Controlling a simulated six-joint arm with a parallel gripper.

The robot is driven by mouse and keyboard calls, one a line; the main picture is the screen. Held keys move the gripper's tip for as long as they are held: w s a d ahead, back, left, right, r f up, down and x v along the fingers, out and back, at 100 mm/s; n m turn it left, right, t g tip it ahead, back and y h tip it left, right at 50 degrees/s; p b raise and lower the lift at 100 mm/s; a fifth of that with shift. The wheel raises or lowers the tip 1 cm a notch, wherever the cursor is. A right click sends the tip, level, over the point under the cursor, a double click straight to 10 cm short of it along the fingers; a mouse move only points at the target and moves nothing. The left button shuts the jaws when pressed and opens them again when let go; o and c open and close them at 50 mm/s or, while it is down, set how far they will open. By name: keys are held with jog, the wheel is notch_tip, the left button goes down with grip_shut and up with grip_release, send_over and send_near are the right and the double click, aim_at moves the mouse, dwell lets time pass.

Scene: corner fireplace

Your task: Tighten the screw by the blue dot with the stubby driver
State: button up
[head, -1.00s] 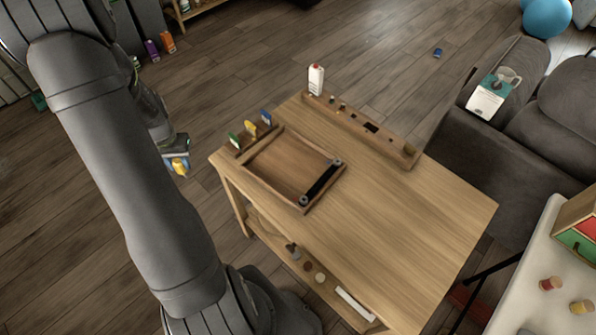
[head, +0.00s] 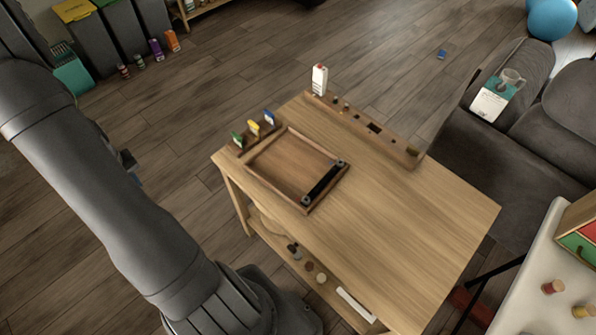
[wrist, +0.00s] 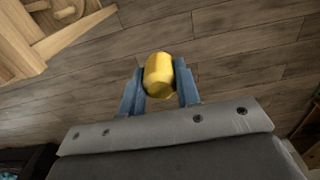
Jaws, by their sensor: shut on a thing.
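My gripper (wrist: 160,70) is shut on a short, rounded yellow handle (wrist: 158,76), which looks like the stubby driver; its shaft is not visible. It is over the floor, off the table's left side. In the head view my arm hides almost all of the gripper and the handle. A wooden tray (head: 276,176) lies on the table with a black bar (head: 322,183) along its right side. A round grey screw-like piece (head: 341,163) sits at the bar's far end and another (head: 307,200) at its near end. No blue dot can be made out beside either.
Green, yellow and blue tags (head: 268,117) stand in a holder behind the tray. The table's right half (head: 430,215) is clear. A lower shelf holds small items.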

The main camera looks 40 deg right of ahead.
dwell(0.8)
jog(key=s+d+r+m, duration=0.2)
jog(key=s+d+m, duration=0.15)
jog(key=d, duration=1.15)
jog(key=s+d+r+m, duration=0.1)
jog(key=s+d+m, duration=0.3)
jog(key=d, duration=1.2)
jog(key=s+d+r+m, duration=0.2)
jog(key=s+d, duration=0.8)
jog(key=s, duration=0.3)
jog(key=s+d+r+m, duration=0.2)
jog(key=s+d+m, duration=0.1)
jog(key=s+d, duration=0.7)
jog(key=s, duration=0.4)
jog(key=shift+s, duration=0.1)
jog(key=shift+a, duration=0.1)
jog(key=shift+f, duration=2.25)
jog(key=shift+f, duration=0.7)
